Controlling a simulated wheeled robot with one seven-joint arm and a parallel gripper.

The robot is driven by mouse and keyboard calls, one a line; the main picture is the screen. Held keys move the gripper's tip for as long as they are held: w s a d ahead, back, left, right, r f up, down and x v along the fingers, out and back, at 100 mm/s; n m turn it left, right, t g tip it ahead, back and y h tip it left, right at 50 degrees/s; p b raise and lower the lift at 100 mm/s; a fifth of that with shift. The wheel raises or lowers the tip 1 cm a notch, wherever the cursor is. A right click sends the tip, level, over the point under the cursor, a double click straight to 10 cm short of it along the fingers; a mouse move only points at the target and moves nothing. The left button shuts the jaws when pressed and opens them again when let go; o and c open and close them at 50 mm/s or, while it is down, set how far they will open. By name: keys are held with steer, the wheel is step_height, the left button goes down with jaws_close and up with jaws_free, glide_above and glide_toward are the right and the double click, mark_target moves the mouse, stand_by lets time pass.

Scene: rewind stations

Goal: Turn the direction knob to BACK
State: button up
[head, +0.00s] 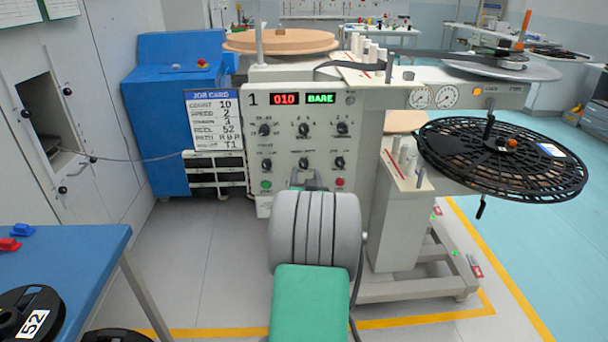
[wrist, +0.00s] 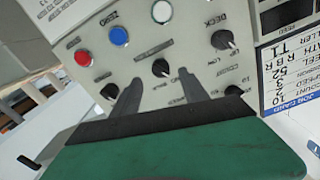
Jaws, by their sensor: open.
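The control panel (head: 352,165) of station 1 carries two rows of three black knobs. Their labels are too small or blurred to tell which one is the direction knob. My gripper (head: 308,178) is in front of the panel, just under the lower middle knob (head: 303,163) in the head view. In the wrist view the panel is upside down, and my gripper (wrist: 160,77) is open, with that knob (wrist: 160,68) between and just beyond its fingertips. I see no contact. The lower left knob (wrist: 222,40), near a "DECK" label, is to the right there.
A red button (wrist: 83,58), a blue button (wrist: 119,36) and a pale button (wrist: 162,12) lie near the knobs. The displays (head: 303,99) read 010 and BARE. A job card (head: 213,119) hangs left of the panel. A black reel (head: 500,160) juts out right.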

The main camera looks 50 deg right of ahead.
mark_target(304, 166)
steer(key=x, duration=0.5)
steer(key=shift+w, duration=0.1)
steer(key=shift+c, duration=0.2)
jaws_close()
